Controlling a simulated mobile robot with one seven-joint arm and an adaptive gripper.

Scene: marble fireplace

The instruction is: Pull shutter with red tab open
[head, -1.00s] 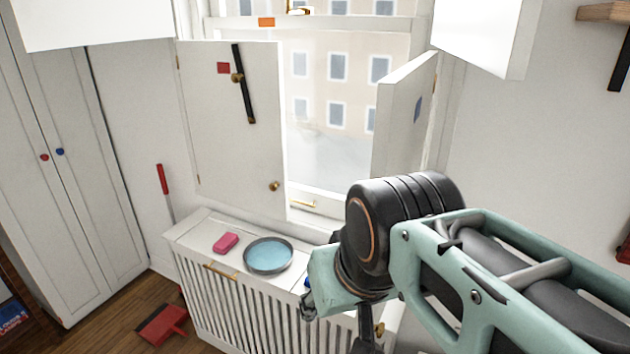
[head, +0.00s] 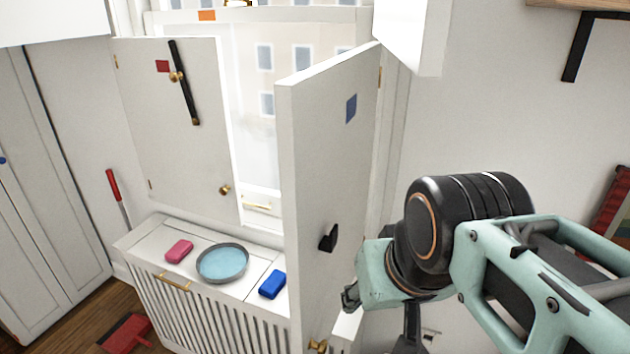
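The shutter with the red tab (head: 180,150) is the white left panel in front of the window. Its red tab (head: 162,66) is near the top, beside a black bar (head: 184,83) on a brass pivot. A small brass knob (head: 224,190) sits low near its right edge. This shutter covers the left part of the window. The right shutter, with a blue tab (head: 351,108), stands swung out into the room, with a black catch (head: 328,238) on its face. My gripper (head: 350,298) is at the lower right, beside the blue-tab shutter and away from the red-tab one. Its fingers are mostly hidden.
A white radiator cover (head: 140,240) below the window holds a pink sponge (head: 179,251), a round pan with blue inside (head: 222,263) and a blue sponge (head: 272,284). A red dustpan (head: 126,333) lies on the floor at left. White cabinet doors (head: 50,190) stand further left.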

